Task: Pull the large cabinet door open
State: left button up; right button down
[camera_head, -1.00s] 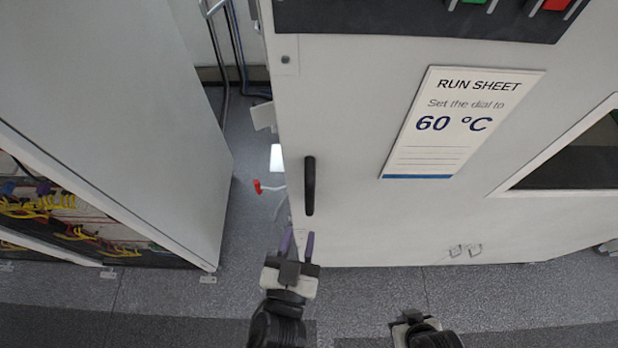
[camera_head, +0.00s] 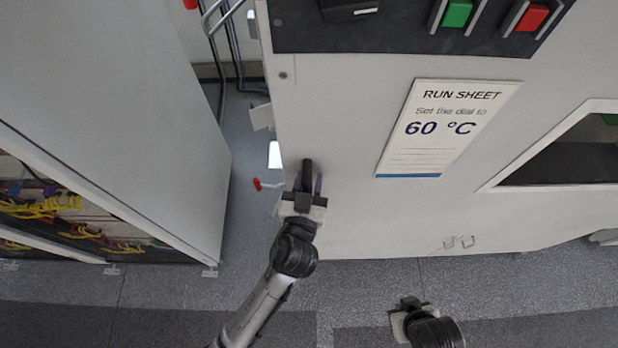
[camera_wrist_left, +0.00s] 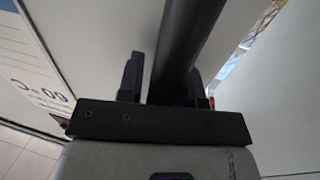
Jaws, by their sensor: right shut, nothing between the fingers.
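The large cabinet door (camera_head: 345,215) is pale grey and looks closed. Its black vertical bar handle (camera_head: 307,168) is near the door's left edge; it also shows in the left wrist view (camera_wrist_left: 188,30). My left gripper (camera_head: 307,183) is at the handle, with one purple finger on each side of the bar. In the left wrist view, the left gripper (camera_wrist_left: 163,78) is open around the bar, with a gap on the left finger's side. The lower handle is partly hidden by the gripper. My right gripper (camera_head: 408,306) is shut and empty, low in the view and apart from the door.
A run sheet (camera_head: 445,125) reading 60 °C is on the door, beside a dark window (camera_head: 570,160). A control panel (camera_head: 400,28) with green and red switches is above. A grey cabinet (camera_head: 120,110) with yellow cables stands left. Floor in front is clear.

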pick_arm(q)
jog(key=c, duration=0.6)
grip_shut()
pick_arm(e)
jog(key=shift+d, duration=0.1)
